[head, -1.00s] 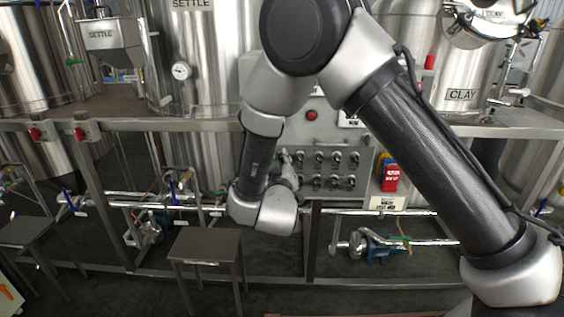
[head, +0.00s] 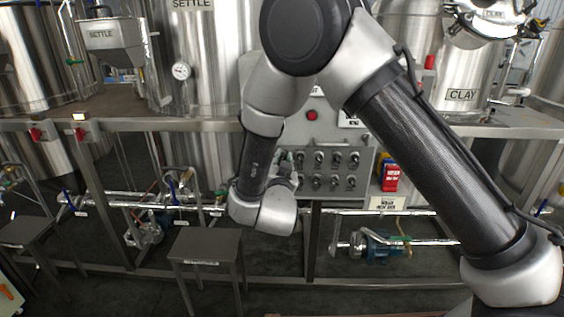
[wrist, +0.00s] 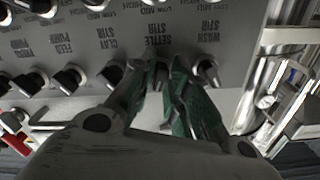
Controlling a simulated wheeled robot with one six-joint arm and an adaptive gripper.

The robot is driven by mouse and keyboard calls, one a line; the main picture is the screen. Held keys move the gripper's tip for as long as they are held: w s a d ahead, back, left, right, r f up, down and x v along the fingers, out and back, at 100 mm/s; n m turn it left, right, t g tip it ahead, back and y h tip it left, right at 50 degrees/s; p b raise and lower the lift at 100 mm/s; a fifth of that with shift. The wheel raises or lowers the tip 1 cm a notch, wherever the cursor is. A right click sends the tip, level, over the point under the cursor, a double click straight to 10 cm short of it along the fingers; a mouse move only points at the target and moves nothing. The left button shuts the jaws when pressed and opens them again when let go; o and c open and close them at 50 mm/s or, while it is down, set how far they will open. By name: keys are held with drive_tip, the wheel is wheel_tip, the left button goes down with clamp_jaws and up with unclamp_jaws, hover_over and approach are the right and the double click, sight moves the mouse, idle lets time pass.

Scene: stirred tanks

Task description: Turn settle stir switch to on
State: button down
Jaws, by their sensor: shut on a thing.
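The settle stir switch (wrist: 161,66) is a small dark knob on the grey control panel, at its inverted "SETTLE STIR" label (wrist: 157,36) in the wrist view. My gripper (wrist: 163,77) has its green-padded fingers around this knob and is shut on it. The fingers cover most of the knob, so its pointing direction is hidden. The clay stir switch (wrist: 113,72) is to its left and the wash stir switch (wrist: 207,70) to its right. In the head view my arm largely hides my gripper at the left edge of the panel (head: 362,198).
Several other switches sit close by on the panel. A red stop lamp or button (head: 311,115) is above them, and a red-handled isolator (head: 390,178) is at the right. A rail (head: 165,125) runs across the tank stand. A stool (head: 206,243) stands below left.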

drive_tip(key=shift+m, duration=0.9)
drive_tip(key=c, duration=1.6)
unclamp_jaws()
drive_tip(key=shift+o, duration=0.2)
drive_tip(key=shift+s, duration=0.1)
drive_tip(key=s, duration=1.2)
drive_tip(key=shift+a, duration=0.2)
